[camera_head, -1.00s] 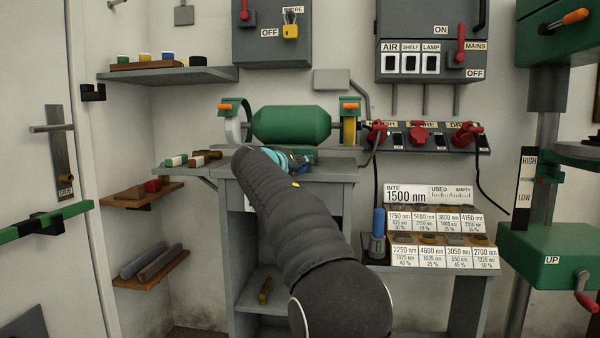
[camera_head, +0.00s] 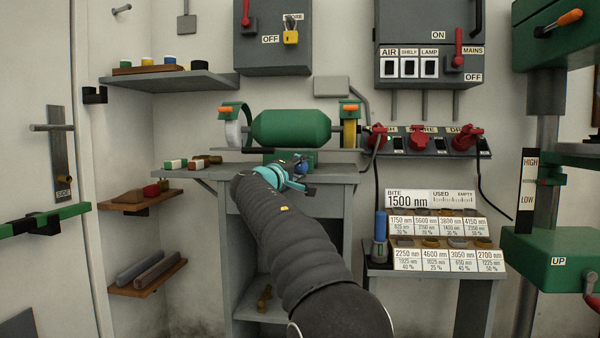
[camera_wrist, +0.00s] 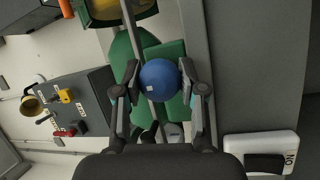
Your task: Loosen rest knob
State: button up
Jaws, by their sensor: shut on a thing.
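The rest knob is a blue ball (camera_wrist: 160,77) in the wrist view, with a small pale mark on its face. My gripper (camera_wrist: 159,80) has one finger on each side of the ball and is shut on it. In the head view the blue knob (camera_head: 300,168) shows small at the tip of my gripper (camera_head: 298,172), in front of the green bench grinder (camera_head: 291,127). A green block behind the knob shows in the wrist view. The knob's stem is hidden.
The grinder stands on a grey bench (camera_head: 335,175) with wheels at both ends. A socket strip with red plugs (camera_head: 420,136) is to its right. A tilted board of labelled bits (camera_head: 432,225) stands lower right. A wall shelf (camera_head: 170,79) is at upper left.

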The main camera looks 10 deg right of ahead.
dwell(0.4)
jog(key=o, duration=1.2)
jog(key=shift+c, duration=0.2)
jog(key=shift+a, duration=0.1)
jog(key=v, duration=1.2)
jog(key=shift+f+n, duration=0.1)
jog(key=shift+n, duration=0.2)
